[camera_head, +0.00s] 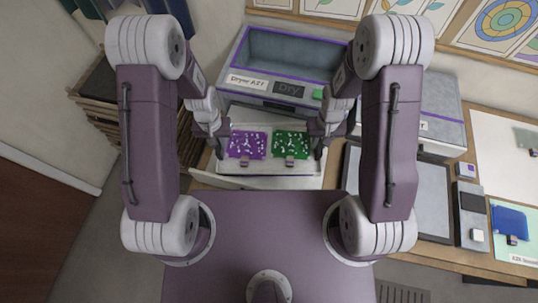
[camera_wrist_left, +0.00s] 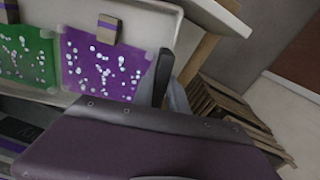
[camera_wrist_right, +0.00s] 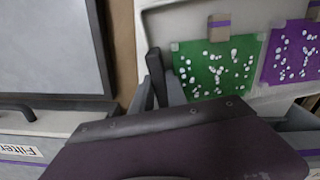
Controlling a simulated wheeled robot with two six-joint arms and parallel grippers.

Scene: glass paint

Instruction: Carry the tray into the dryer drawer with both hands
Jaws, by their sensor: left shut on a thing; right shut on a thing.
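The white tray (camera_head: 268,169) is in front of the dryer (camera_head: 258,84). It carries a purple glass piece (camera_head: 246,145) on the left and a green one (camera_head: 291,145) on the right, both with white dots and a small clip. My left gripper (camera_head: 222,149) is shut on the tray's left side, and my right gripper (camera_head: 318,149) is shut on its right side. The wrist views show dark fingers at the tray's edges (camera_wrist_left: 150,16) (camera_wrist_right: 158,22). The dryer has a purple-trimmed top and a "Dry" display. I cannot tell whether the tray touches the drawer.
A dark-framed grey panel (camera_head: 421,205) lies on the table right of the tray. A second labelled grey box (camera_head: 432,100) stands beside the dryer. A stack of wooden frames (camera_head: 98,112) stands at left. A blue glass piece (camera_head: 510,219) lies far right.

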